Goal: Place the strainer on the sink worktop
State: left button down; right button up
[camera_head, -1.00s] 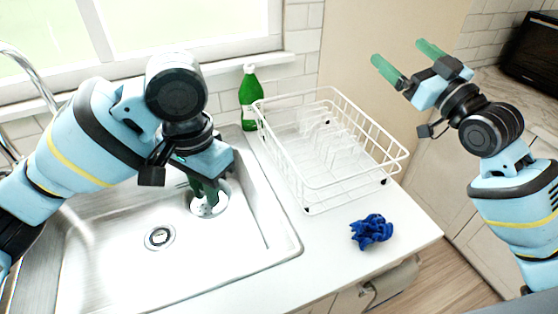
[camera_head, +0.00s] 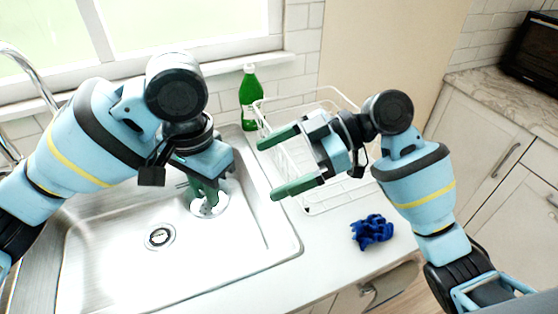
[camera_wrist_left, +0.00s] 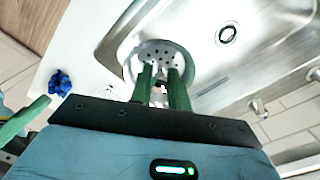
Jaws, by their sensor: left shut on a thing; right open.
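The strainer (camera_head: 217,205) is a small round metal disc with holes, in the sink basin near its right wall. It also shows in the left wrist view (camera_wrist_left: 152,52). My left gripper (camera_head: 205,195) points down and is shut on the strainer's middle; its fingers (camera_wrist_left: 163,88) hide the part they grip. My right gripper (camera_head: 270,168) is open and empty, with its green fingers pointing left over the worktop, in front of the dish rack. The white sink worktop (camera_head: 318,250) lies to the right of the basin.
A white wire dish rack (camera_head: 335,200) stands on the worktop, partly hidden by my right arm. A green bottle (camera_head: 249,98) stands behind it by the wall. A crumpled blue cloth (camera_head: 372,231) lies near the front. The worktop between basin and cloth is clear. The sink drain (camera_head: 160,237) is left of the strainer.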

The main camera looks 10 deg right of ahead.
jog(key=shift+x, duration=6.05)
jog(key=shift+s, duration=0.15)
jog(key=shift+c, duration=0.5)
jog(key=c, duration=0.9)
pick_arm(q)
jog(key=c, duration=1.3)
grip_release()
pick_arm(e)
jog(key=shift+c, duration=0.3)
pick_arm(q)
jog(key=shift+o, duration=0.2)
notch_tip(320, 180, up, 12)
